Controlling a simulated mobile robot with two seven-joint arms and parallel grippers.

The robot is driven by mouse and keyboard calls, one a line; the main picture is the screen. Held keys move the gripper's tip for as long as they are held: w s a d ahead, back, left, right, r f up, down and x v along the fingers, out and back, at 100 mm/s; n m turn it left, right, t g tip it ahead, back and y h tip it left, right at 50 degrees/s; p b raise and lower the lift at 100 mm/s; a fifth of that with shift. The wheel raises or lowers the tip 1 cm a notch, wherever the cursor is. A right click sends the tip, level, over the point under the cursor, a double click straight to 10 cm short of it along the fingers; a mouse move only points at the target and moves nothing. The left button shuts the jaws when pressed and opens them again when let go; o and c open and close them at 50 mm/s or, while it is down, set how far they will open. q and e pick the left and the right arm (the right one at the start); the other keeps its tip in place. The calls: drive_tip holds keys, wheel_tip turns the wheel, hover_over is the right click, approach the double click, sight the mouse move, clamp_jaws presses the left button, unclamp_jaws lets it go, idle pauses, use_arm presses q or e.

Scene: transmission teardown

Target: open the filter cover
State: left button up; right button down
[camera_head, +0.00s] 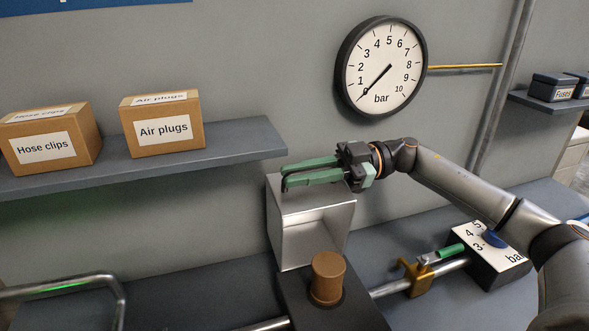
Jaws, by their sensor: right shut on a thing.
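The filter cover (289,246) appears to be the silver, hollow box-shaped part standing upright behind a brown cylinder (327,278), its open side facing me. The brown cylinder sits uncovered on a dark block (293,287), apart from the cover. My right gripper (284,177) reaches in from the right, with its green fingers lying across the top of the cover and pointing left. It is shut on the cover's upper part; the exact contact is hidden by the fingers. My left gripper is not in view.
A shelf (237,143) at left holds a Hose clips box (48,143) and an Air plugs box (163,127). A pressure gauge (381,66) hangs above. A pipe with a green-handled valve (450,251) runs right to a dial block (507,265). A metal rail (65,287) stands lower left.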

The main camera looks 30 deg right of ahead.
drive_tip(key=shift+s+f+n+b, duration=0.15)
drive_tip(key=shift+s+n+b, duration=0.2)
drive_tip(key=shift+s, duration=0.1)
drive_tip(key=shift+s+a, duration=0.1)
drive_tip(key=shift+s, duration=0.15)
drive_tip(key=shift+s+n+b, duration=0.2)
drive_tip(key=shift+n+b, duration=0.1)
drive_tip(key=shift+n, duration=0.05)
drive_tip(key=shift+s+a+r, duration=0.1)
drive_tip(key=shift+r, duration=0.15)
drive_tip(key=c, duration=0.9)
unclamp_jaws()
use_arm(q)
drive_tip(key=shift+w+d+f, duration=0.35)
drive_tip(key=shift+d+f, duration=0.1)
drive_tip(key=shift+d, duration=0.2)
